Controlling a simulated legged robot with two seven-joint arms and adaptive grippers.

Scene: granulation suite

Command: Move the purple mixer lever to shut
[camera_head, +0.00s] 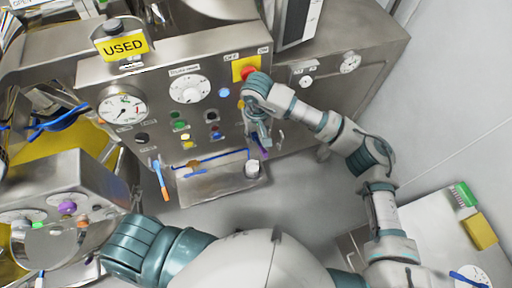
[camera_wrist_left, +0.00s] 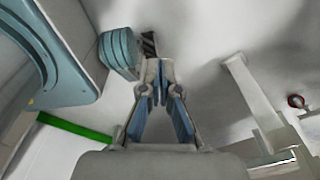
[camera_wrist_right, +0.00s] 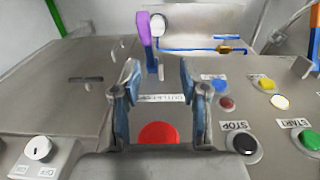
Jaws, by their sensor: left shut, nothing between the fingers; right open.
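The purple mixer lever (camera_wrist_right: 147,38) stands out from the front of the steel machine in the right wrist view. In the head view it shows as a small purple piece (camera_head: 262,152) just below my right gripper (camera_head: 259,136). My right gripper (camera_wrist_right: 158,72) is open and empty. The lever is beyond its fingertips, a little left of the middle of the gap, and looks apart from them. My left gripper (camera_wrist_left: 158,66) is shut and empty in the left wrist view, away from the lever. Its fingers are hidden in the head view.
A red button (camera_wrist_right: 158,133) sits below the right fingers. A STOP button (camera_wrist_right: 243,142) and other coloured buttons are to the right. A blue-and-orange lever (camera_head: 160,178) and a steel tray (camera_head: 205,190) are near the panel's lower edge. Grey floor is free below.

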